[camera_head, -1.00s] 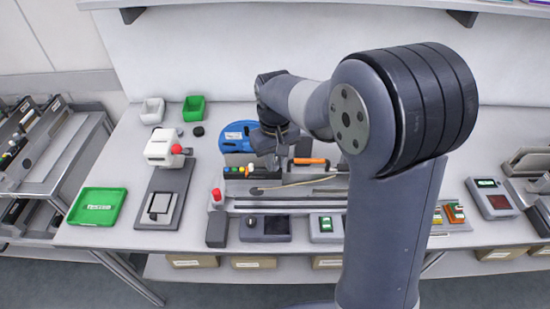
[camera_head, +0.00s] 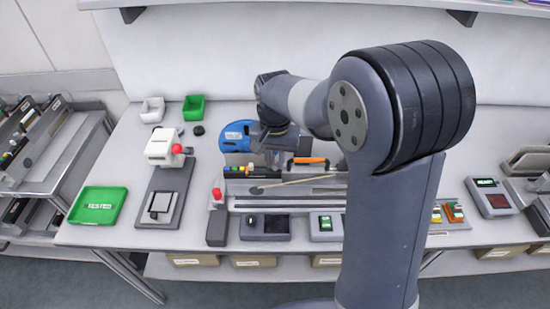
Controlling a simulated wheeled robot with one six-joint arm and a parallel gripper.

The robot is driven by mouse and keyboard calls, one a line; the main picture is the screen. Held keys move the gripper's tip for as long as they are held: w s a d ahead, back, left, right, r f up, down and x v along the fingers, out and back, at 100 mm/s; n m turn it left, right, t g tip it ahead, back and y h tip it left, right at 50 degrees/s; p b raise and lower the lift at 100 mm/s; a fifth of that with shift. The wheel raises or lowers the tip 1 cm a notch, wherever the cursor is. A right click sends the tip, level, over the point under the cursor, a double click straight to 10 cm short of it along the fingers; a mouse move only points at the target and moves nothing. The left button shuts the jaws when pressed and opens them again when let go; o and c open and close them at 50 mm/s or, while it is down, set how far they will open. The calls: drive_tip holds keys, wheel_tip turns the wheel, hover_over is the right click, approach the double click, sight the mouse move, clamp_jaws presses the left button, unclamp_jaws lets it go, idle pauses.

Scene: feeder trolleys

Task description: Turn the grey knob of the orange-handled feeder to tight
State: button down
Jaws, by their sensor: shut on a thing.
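The orange-handled feeder (camera_head: 325,171) lies on the bench at the middle. Its orange handle (camera_head: 308,161) points to the right. A blue reel (camera_head: 237,136) sits at its left end, behind a row of small coloured buttons. My gripper (camera_head: 276,160) points down at the feeder, just left of the orange handle and right of the blue reel. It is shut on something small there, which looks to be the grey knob. The knob itself is hidden by the fingers, and its setting cannot be read.
Small bins (camera_head: 193,109) stand at the back. A red-topped post (camera_head: 217,195) and dark boxes line the front. My arm covers the bench's right-centre.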

sight(274, 163)
idle(0.4)
drive_tip(key=c, duration=1.3)
unclamp_jaws()
drive_tip(key=shift+r+p, duration=0.55)
drive_tip(key=shift+r, duration=0.05)
wheel_tip(274, 163, up, 7)
drive_tip(key=p, duration=0.5)
drive_tip(key=shift+a, duration=0.1)
drive_tip(key=shift+f, duration=0.1)
wheel_tip(274, 163, down, 8)
drive_tip(key=b, duration=0.6)
